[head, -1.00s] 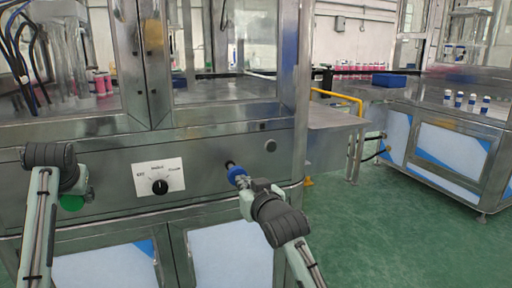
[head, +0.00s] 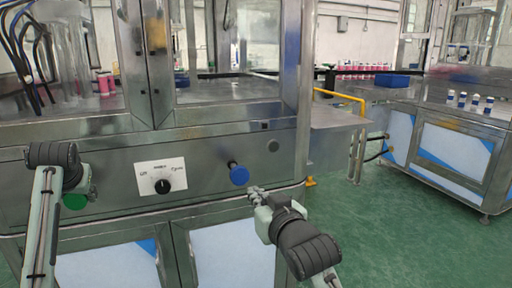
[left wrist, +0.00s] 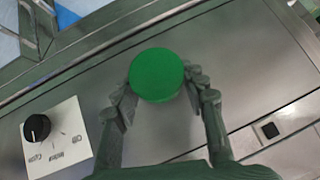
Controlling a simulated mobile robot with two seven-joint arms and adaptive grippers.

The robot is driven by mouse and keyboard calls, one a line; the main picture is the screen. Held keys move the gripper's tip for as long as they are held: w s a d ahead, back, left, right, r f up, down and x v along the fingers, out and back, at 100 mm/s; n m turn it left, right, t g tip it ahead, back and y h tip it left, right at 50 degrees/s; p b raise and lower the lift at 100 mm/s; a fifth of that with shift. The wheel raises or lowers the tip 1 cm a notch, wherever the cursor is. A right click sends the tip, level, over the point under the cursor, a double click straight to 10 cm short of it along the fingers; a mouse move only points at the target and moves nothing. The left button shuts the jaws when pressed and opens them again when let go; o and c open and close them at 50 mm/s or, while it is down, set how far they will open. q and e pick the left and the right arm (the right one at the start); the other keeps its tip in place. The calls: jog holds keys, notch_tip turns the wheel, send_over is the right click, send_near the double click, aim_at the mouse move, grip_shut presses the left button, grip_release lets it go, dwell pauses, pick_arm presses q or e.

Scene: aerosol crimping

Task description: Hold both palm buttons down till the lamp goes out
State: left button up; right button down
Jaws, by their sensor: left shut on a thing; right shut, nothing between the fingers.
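The green palm button (head: 75,202) is on the steel front panel at the left. It also shows in the left wrist view (left wrist: 157,75), between the two fingers of my left gripper (left wrist: 160,98), which is shut on its sides. In the head view my left gripper (head: 88,187) partly covers it. The blue palm button (head: 239,175) stands out from the panel on a dark stem. My right gripper (head: 256,191) is shut and empty, just right of and below the blue button, apart from it. I cannot make out a lit lamp.
A white dial plate with a black knob (head: 162,186) sits between the buttons. A yellow rail (head: 340,97) and side table (head: 335,118) stand to the right. Green floor is free further right.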

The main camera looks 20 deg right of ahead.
pick_arm(q)
jog(key=o, duration=1.2)
jog(key=shift+f, duration=0.1)
jog(key=shift+o, duration=0.2)
pick_arm(e)
jog(key=shift+s, duration=0.35)
pick_arm(q)
jog(key=v, duration=1.2)
